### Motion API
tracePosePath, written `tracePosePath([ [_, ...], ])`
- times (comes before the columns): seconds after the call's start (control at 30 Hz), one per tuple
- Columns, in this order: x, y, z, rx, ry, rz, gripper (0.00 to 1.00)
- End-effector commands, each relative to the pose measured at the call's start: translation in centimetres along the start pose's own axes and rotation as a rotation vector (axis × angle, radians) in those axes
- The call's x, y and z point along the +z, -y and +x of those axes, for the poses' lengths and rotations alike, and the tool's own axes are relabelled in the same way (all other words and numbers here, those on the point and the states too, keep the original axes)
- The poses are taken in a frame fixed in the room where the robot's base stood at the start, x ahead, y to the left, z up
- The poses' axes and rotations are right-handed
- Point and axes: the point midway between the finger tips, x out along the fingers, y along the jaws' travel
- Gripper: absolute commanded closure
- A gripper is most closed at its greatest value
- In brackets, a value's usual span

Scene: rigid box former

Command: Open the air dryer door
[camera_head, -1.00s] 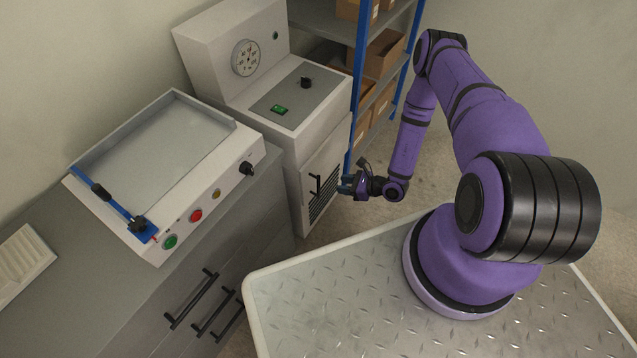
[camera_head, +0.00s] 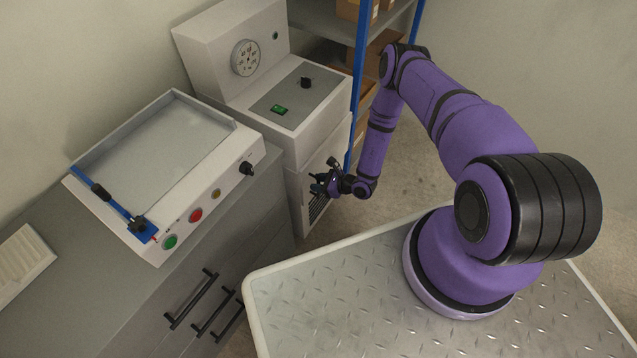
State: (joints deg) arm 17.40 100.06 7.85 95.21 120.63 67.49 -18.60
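The air dryer (camera_head: 318,118) is the white cabinet with a round gauge, at the upper middle of the head view. Its front door (camera_head: 302,208) has dark vent slots and looks closed. My gripper (camera_head: 318,184) is right at the upper part of the door, where the dark door handle is. The gripper hides most of the handle. I cannot tell whether the fingers touch the handle or go around it, and their opening is too small to make out.
A grey cabinet (camera_head: 262,215) with black bar handles stands left of the dryer, with a tray-like machine (camera_head: 160,150) on it. A shelf with a blue post (camera_head: 357,90) and boxes stands close on the right. My metal-topped base is in front.

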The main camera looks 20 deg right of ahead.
Motion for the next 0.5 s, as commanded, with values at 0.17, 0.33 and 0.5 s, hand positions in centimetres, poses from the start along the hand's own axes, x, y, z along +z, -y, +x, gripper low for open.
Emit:
tracePosePath([
  [0.17, 0.0, 0.0, -0.02, 0.0, 0.0, 0.0, 0.73],
  [0.33, 0.0, 0.01, -0.03, 0.0, 0.0, 0.0, 1.0],
  [0.5, -0.02, 0.01, -0.09, 0.001, 0.0, 0.0, 1.0],
])
